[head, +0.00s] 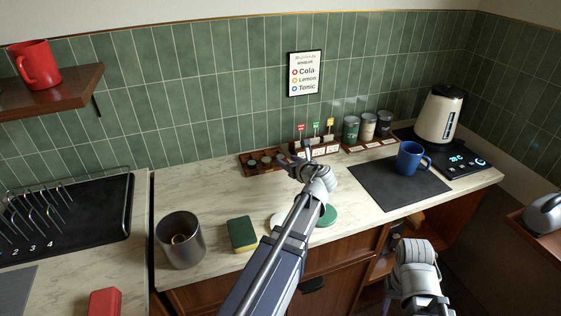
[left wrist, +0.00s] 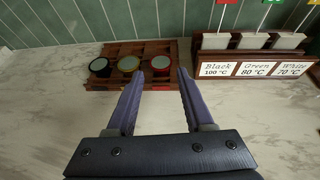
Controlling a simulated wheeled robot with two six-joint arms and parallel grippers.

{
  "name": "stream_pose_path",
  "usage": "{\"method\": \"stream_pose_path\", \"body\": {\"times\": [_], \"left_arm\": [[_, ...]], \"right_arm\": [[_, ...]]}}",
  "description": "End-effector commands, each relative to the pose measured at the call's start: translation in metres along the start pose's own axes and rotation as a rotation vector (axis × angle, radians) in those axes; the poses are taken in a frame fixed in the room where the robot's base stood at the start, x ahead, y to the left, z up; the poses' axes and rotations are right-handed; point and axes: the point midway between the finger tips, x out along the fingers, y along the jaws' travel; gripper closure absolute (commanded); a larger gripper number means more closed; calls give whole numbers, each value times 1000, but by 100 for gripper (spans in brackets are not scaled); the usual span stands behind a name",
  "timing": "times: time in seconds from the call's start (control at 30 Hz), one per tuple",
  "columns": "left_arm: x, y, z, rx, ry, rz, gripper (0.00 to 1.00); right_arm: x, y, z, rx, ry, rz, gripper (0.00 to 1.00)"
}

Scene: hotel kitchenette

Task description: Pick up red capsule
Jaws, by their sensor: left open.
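A wooden capsule rack (left wrist: 128,48) stands against the tiled wall and holds three round capsules in a row. The right capsule has a reddish rim and looks like the red capsule (left wrist: 161,64). The middle one (left wrist: 129,63) is yellowish and the left one (left wrist: 100,66) is dark with a pale top. In the head view the rack (head: 245,163) is partly behind my left gripper (head: 291,160). My left gripper (left wrist: 160,75) is open and empty, its fingertips on either side of the red capsule in the picture, apparently short of it. My right gripper does not show; only part of that arm does.
A tea box (left wrist: 255,58) with temperature labels stands right of the rack. A metal canister (head: 181,242) and a sponge (head: 242,234) stand at the front left. A blue mug (head: 409,158) stands on a dark mat (head: 385,190). The kettle (head: 438,113) is at the back right.

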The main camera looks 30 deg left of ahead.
Motion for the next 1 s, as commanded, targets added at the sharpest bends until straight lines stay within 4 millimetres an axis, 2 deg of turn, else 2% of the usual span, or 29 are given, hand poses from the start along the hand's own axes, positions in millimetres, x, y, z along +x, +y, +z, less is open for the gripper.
{"method": "stream_pose_path", "body": {"times": [0.17,0.4,0.67,1.0], "left_arm": [[15,-1,-2,-1,0,2,48],[49,-2,-2,-1,1,1,48],[51,-1,0,-1,0,0,48],[51,-1,0,-1,0,0,86]], "right_arm": [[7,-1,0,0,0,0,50],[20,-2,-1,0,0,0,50],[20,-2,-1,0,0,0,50],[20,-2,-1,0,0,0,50]]}}
